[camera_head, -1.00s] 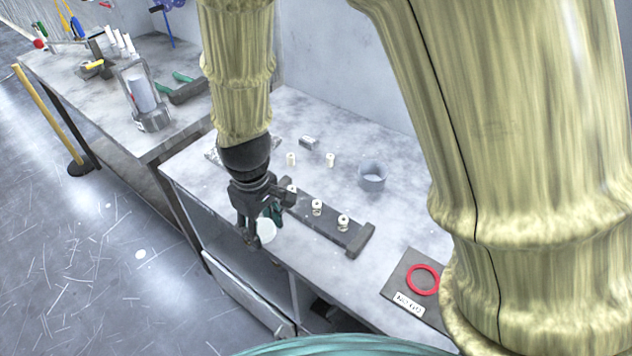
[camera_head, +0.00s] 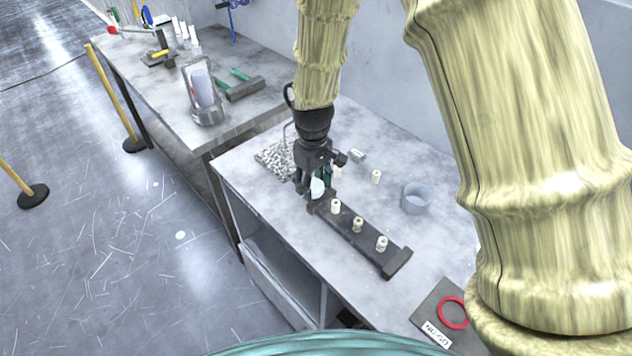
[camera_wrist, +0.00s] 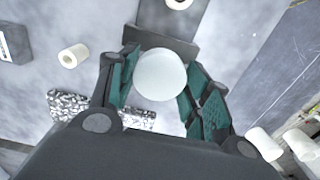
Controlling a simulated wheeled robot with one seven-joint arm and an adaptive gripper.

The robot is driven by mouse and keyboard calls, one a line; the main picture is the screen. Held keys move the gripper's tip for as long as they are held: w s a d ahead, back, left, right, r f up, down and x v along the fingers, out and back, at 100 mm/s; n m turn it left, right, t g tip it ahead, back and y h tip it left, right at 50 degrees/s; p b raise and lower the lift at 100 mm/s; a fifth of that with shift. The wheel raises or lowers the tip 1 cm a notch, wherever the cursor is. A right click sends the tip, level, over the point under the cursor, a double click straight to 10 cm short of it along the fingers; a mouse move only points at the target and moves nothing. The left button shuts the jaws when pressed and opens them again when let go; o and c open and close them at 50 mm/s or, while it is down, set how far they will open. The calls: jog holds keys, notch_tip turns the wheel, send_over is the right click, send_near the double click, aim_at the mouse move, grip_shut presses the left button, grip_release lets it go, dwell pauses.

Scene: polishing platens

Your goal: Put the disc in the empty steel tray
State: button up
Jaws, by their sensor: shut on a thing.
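My gripper (camera_head: 310,192) is shut on a white round disc (camera_head: 317,188), held between its green-lined fingers just beyond the far left end of the dark rack. In the wrist view the disc (camera_wrist: 161,75) sits between the fingertips (camera_wrist: 160,85). Whether it touches the table cannot be told. A speckled grey-and-white patch (camera_head: 272,161), perhaps a filled tray, lies left of my gripper and shows in the wrist view (camera_wrist: 72,103). I cannot make out an empty steel tray for certain in either view.
The dark rack (camera_head: 371,245) carries several white spools. Loose spools (camera_head: 376,177) and a grey round pot (camera_head: 415,199) stand behind it. A red ring (camera_head: 453,313) lies on a dark plate at front right. A second bench (camera_head: 140,75) with a bottle (camera_head: 203,90) adjoins at left.

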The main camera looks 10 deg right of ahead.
aim_at(315, 179)
jog(key=shift+w+d+f, duration=0.1)
jog(key=shift+w+d, duration=0.15)
jog(key=shift+w, duration=0.2)
jog(key=shift+w+d, duration=0.2)
jog(key=shift+w, duration=0.25)
jog(key=shift+f+p, duration=1.05)
jog(key=shift+f, duration=0.7)
jog(key=o, duration=1.1)
jog(key=shift+f, duration=0.1)
jog(key=shift+c, duration=0.2)
